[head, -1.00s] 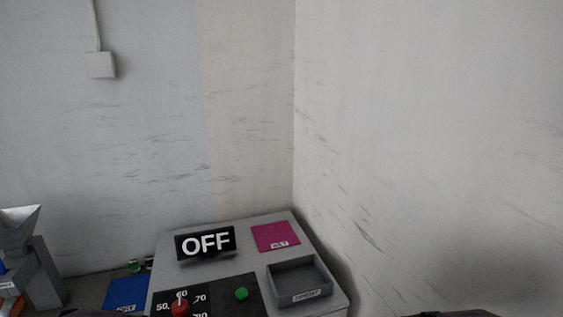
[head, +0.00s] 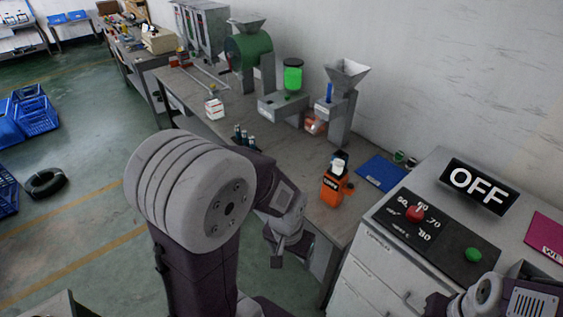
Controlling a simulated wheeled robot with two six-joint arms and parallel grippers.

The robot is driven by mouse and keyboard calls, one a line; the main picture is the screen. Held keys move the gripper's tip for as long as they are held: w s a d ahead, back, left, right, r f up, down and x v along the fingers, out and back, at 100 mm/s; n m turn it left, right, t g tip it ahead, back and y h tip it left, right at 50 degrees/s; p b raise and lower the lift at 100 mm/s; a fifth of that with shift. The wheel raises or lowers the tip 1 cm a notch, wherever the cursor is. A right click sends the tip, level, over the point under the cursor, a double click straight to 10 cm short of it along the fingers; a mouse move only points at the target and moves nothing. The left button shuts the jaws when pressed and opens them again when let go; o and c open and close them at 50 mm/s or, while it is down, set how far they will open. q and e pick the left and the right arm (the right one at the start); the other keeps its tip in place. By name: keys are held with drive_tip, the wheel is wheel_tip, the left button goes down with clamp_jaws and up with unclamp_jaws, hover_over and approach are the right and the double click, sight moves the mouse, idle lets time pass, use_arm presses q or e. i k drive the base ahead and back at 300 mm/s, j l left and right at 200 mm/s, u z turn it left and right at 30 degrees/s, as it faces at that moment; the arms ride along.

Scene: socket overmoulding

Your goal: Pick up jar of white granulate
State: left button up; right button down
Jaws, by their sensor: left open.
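A small white container with red markings (head: 214,108) stands near the front edge of the grey workbench; it may be the jar of white granulate, but it is too small to be sure. My left arm fills the middle foreground. My left gripper (head: 281,247) hangs beside the bench's front edge, open and empty, pointing down and well apart from the white container. Part of my right arm shows at the bottom right; the state of its gripper (head: 418,302) is unclear.
A control cabinet (head: 385,262) with an OFF sign stands at the right. Blue crates (head: 36,114) lie on the floor.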

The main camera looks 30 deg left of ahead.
sight(338, 164)
drive_tip(key=u, duration=0.55)
drive_tip(key=i+j, duration=0.15)
drive_tip(key=j, duration=0.25)
drive_tip(key=i+j, duration=0.1)
drive_tip(key=j, duration=0.35)
drive_tip(key=i+j, duration=0.15)
drive_tip(key=j, duration=0.25)
drive_tip(key=i+l, duration=0.4)
drive_tip(key=l+z, duration=0.05)
